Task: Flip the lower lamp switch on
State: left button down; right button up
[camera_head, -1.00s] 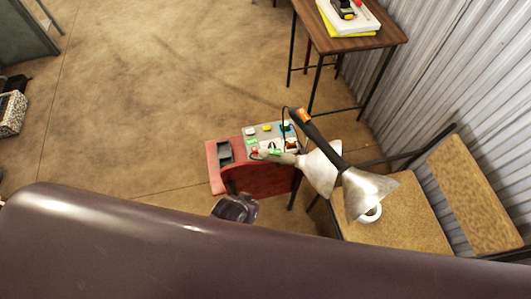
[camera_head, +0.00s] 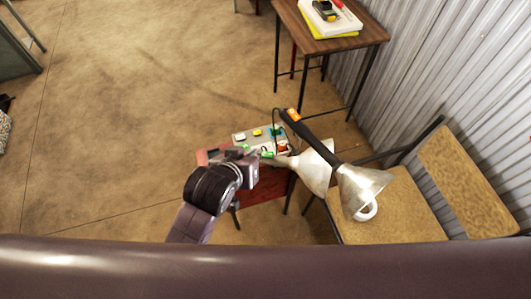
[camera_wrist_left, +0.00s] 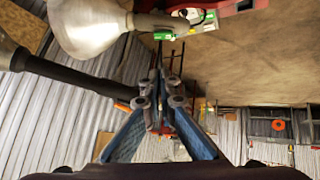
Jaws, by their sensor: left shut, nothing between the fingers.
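Two lamps with metal shades show in the head view: one shade (camera_head: 315,168) sits just left of the other, larger shade (camera_head: 362,190), whose dark arm has an orange part (camera_head: 293,114) at its upper end. The left lamp's stem has a small green part (camera_head: 267,155), which I cannot surely tell is its switch. In the left wrist view a lamp shade (camera_wrist_left: 88,25) and green parts (camera_wrist_left: 162,36) show at the top. My left gripper (camera_head: 252,160) is shut and empty beside the stem; contact is unclear. My right gripper is out of view.
A small red table (camera_head: 265,190) carries a grey box (camera_head: 245,137) with coloured buttons. A chair (camera_head: 395,215) stands right of it, by the corrugated wall. A wooden table (camera_head: 335,42) with a meter stands behind.

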pick_arm(q)
jog(key=shift+w, duration=0.1)
send_over(266, 154)
jog(key=s, duration=0.2)
notch_tip(266, 154, down, 7)
jog(key=f, duration=0.3)
jog(key=shift+w, duration=0.2)
jog(key=shift+d+f, duration=0.15)
jog(key=shift+f, duration=0.3)
